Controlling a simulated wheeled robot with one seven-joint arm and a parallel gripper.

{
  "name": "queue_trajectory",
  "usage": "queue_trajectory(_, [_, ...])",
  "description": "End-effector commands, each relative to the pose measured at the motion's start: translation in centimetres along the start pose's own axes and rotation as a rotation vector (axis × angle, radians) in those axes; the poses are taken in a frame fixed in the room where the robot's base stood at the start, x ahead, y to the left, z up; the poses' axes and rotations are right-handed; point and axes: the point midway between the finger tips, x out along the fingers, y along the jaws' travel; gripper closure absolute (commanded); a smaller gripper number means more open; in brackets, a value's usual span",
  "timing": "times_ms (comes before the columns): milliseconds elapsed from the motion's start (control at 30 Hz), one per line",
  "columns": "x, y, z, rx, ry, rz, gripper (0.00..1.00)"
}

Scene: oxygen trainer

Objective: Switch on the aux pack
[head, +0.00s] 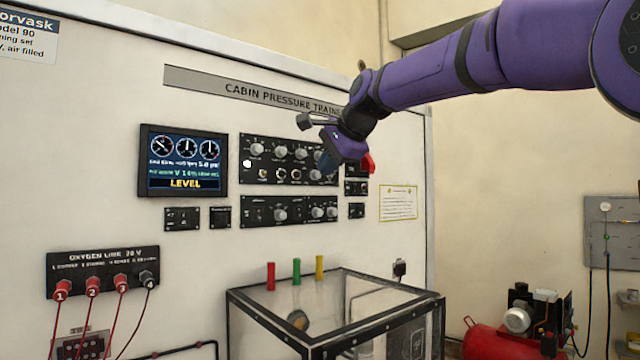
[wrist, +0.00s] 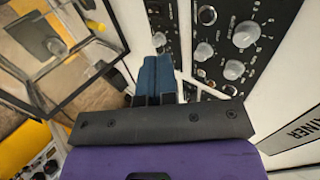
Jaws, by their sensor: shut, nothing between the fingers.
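My gripper (head: 326,164) is in front of the upper knob panel (head: 262,164) on the white trainer board, at that panel's right end. In the wrist view its blue fingers (wrist: 155,76) are together with nothing between them, pointing at the board. Whether they touch it I cannot tell. No label reading aux pack is legible. Small black panels sit to the right: one partly hidden behind my gripper, one with small controls (head: 356,188), one lower (head: 356,211). A red piece (head: 368,163) shows beside my gripper; I cannot tell what it belongs to.
A lit display (head: 183,162) reads LEVEL. A lower knob panel (head: 262,210) is below the upper one. The oxygen line panel (head: 102,271) has several cables. A clear black-framed box (head: 335,308) stands in front of the board. A red compressor (head: 490,341) is at right.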

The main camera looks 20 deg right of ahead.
Motion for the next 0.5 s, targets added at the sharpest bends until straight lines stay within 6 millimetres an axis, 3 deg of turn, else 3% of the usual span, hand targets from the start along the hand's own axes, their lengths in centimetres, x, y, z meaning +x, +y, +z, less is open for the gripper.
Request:
queue_trajectory(200, [-1.9,-0.5,0.0,0.000,0.000,-0.001,1.00])
queue_trajectory(500, [-2.1,-0.5,0.0,0.000,0.000,0.000,1.00])
